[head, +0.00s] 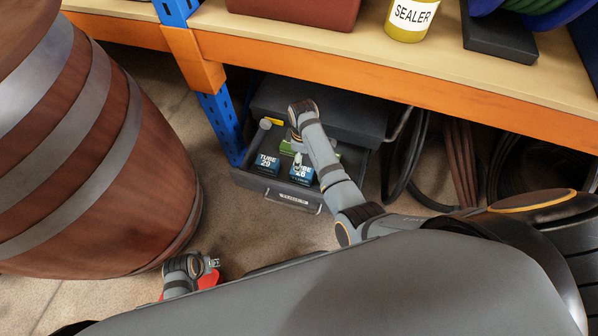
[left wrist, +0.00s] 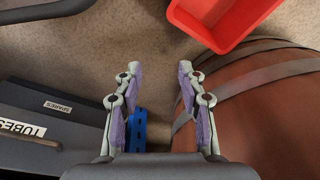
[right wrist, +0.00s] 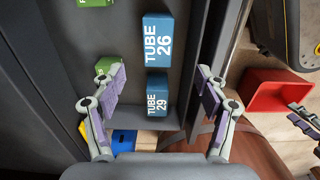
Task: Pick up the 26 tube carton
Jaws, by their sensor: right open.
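The 26 tube carton (head: 304,172) is a small dark blue box with white lettering in the open drawer (head: 262,184). In the right wrist view the carton (right wrist: 158,40) lies just past my fingertips, apart from them. The similar 29 tube carton (head: 266,163) is beside it; in the right wrist view it (right wrist: 158,97) shows between my fingers. My right gripper (right wrist: 160,72) is open and empty above the drawer; its arm hides part of the drawer in the head view. My left gripper (left wrist: 159,67) is open and empty low over the floor.
A red bin (left wrist: 225,18) is by my left gripper. A barrel (head: 90,170) stands left, a blue post (head: 219,125) beside the drawer, and a workbench edge (head: 400,85) overhangs it.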

